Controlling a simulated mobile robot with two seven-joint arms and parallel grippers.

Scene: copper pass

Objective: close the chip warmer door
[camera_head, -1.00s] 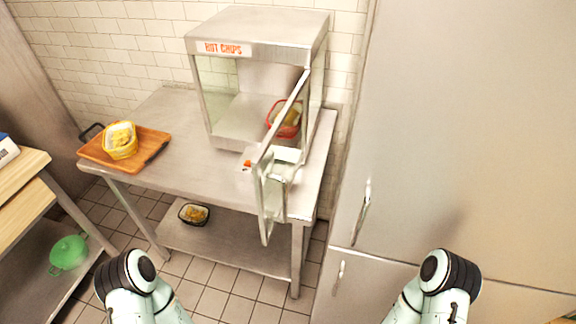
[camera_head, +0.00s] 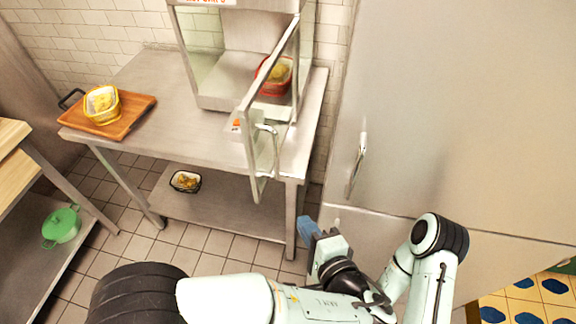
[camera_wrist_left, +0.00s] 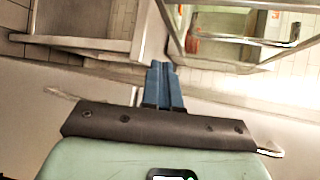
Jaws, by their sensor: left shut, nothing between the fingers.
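The chip warmer (camera_head: 240,104) is a steel and glass cabinet on the metal table, its top cut off in the head view. Its glass door (camera_head: 247,150) stands open, swung out toward me past the table's front edge. A bar handle (camera_head: 275,150) is on the door's right face. My left gripper (camera_head: 305,226) is shut and empty, its blue fingers below and right of the door, apart from it. In the left wrist view the shut fingers (camera_wrist_left: 162,66) point up, and a metal frame with glass and a bar handle (camera_wrist_left: 245,40) shows beyond them. My right gripper is out of view.
A red basket of food (camera_head: 275,78) is in the warmer. On the steel table (camera_head: 190,135) a wooden tray (camera_head: 135,122) holds a yellow basket (camera_head: 102,104). A black basket (camera_head: 186,181) sits on the lower shelf. A large steel cabinet (camera_head: 450,120) stands close on the right.

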